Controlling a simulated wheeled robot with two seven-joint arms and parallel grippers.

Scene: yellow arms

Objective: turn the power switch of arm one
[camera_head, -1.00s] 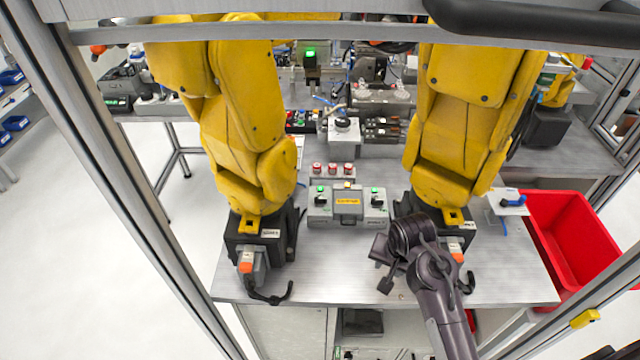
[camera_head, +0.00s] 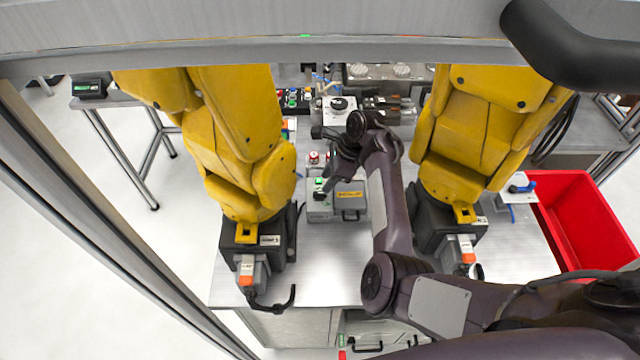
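A grey control box (camera_head: 349,203) sits on the metal table between two yellow arms. A green light (camera_head: 319,181) and a dark rotary switch (camera_head: 319,195) show on its left part. My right gripper (camera_head: 327,186) points down at this left switch, its fingertips at or just above it. I cannot tell whether they touch it or how far apart they are. My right arm (camera_head: 390,205) covers the box's right part, including the switch there. No label telling which switch belongs to arm one is readable. My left gripper is not in view.
The left yellow arm (camera_head: 235,140) and right yellow arm (camera_head: 475,125) flank the box closely. A red emergency button (camera_head: 314,158) stands behind it. A red bin (camera_head: 585,230) is at the right. The table front (camera_head: 325,275) is clear.

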